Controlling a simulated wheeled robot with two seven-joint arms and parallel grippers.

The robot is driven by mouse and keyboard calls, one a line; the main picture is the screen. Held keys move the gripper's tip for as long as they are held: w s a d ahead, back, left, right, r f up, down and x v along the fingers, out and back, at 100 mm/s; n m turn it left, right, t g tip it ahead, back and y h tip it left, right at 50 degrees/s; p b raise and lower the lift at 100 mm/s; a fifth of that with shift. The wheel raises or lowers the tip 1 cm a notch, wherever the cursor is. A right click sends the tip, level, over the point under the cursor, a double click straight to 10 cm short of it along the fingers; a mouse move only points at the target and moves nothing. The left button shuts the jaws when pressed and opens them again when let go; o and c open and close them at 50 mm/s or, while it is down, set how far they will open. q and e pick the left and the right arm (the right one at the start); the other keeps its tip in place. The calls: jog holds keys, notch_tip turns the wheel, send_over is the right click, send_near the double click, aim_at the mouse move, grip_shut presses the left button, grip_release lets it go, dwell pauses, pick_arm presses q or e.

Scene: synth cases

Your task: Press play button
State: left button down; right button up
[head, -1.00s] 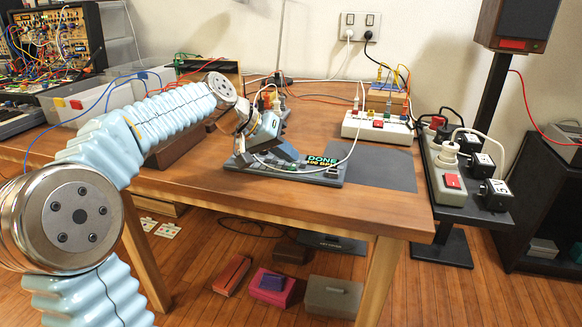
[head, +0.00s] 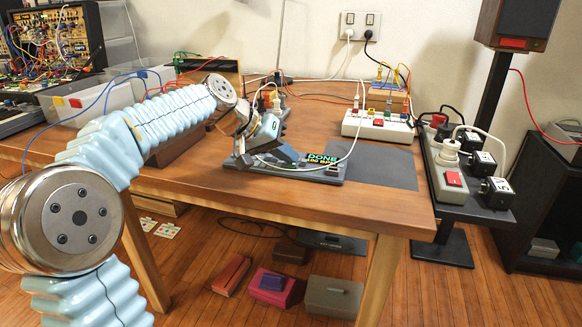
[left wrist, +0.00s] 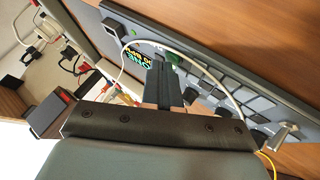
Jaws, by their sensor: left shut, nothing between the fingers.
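A grey device (head: 300,174) with a lit display (head: 322,164) lies on the wooden table. The display reads "DONE" and a BPM line. In the left wrist view the device (left wrist: 222,72) shows several dark buttons and the display (left wrist: 137,56). A small green-lit spot (left wrist: 172,56) shows just beyond my fingertips. My left gripper (left wrist: 162,72) is shut and empty, its fingers over the device close to the display. I cannot tell whether the tips touch a button. In the head view the left gripper's fingers are largely hidden by its own body. My right gripper is out of view.
A white cable (head: 345,150) loops over the device. A dark mat (head: 385,170) lies to its right. A white power strip (head: 378,130) stands behind, and another strip (head: 447,180) with adapters is on a side stand. The table's front edge is clear.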

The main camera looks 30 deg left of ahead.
aim_at(287, 168)
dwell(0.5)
pick_arm(q)
jog(key=shift+r+p, duration=0.35)
jog(key=shift+r, duration=0.15)
notch_tip(287, 168, up, 6)
jog(key=p, duration=0.5)
